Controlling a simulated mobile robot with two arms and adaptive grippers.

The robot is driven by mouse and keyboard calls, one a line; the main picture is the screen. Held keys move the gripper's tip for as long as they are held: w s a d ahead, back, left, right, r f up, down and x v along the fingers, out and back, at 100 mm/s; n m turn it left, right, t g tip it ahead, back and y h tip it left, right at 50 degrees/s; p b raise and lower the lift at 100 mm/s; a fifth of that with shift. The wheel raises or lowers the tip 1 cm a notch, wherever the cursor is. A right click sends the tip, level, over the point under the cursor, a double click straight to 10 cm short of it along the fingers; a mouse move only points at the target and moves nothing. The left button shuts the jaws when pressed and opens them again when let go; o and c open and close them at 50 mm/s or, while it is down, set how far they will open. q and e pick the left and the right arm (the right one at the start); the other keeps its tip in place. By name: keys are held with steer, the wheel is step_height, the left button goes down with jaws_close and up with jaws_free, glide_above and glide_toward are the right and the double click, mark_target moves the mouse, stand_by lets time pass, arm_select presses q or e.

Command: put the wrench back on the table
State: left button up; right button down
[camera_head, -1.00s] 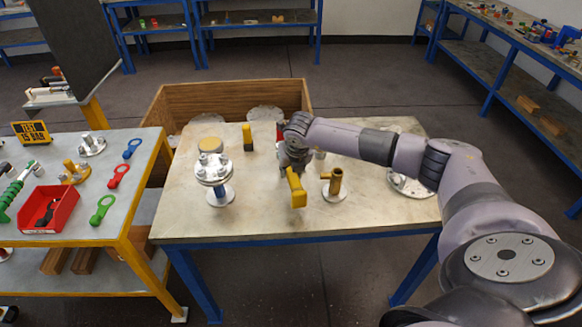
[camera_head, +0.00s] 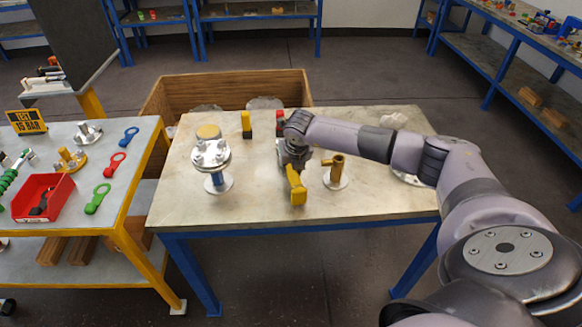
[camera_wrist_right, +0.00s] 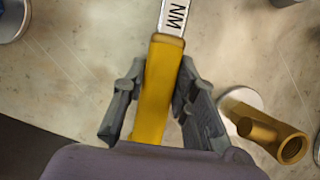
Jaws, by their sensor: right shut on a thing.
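The wrench (camera_head: 296,186) has a yellow handle and sits over the middle of the centre table (camera_head: 250,209). In the right wrist view its handle (camera_wrist_right: 159,85) runs up between my fingers to a pale shaft marked "NM". My right gripper (camera_head: 293,160) is shut on the yellow handle; its fingers (camera_wrist_right: 158,95) lie on both sides of it. The gripper and arm hide part of the wrench in the head view. I cannot tell whether the wrench touches the tabletop. My left gripper is not in view.
A flanged vessel (camera_head: 211,155) stands left of the wrench, and a brass fitting (camera_head: 337,171) on a round base stands close to its right. A yellow-and-black object (camera_head: 247,124) stands behind. The table's front strip is clear. A red bin (camera_head: 43,198) sits on the left table.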

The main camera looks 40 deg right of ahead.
steer(key=shift+f+b, duration=0.3)
steer(key=c, duration=1.3)
jaws_free()
steer(key=shift+c, duration=0.2)
steer(key=shift+o, duration=0.9)
steer(key=shift+s+f, duration=0.1)
steer(key=o, duration=0.4)
steer(key=shift+o, duration=0.2)
steer(key=shift+r+p, duration=2.05)
steer(key=shift+r, duration=1.55)
steer(key=shift+a, duration=0.1)
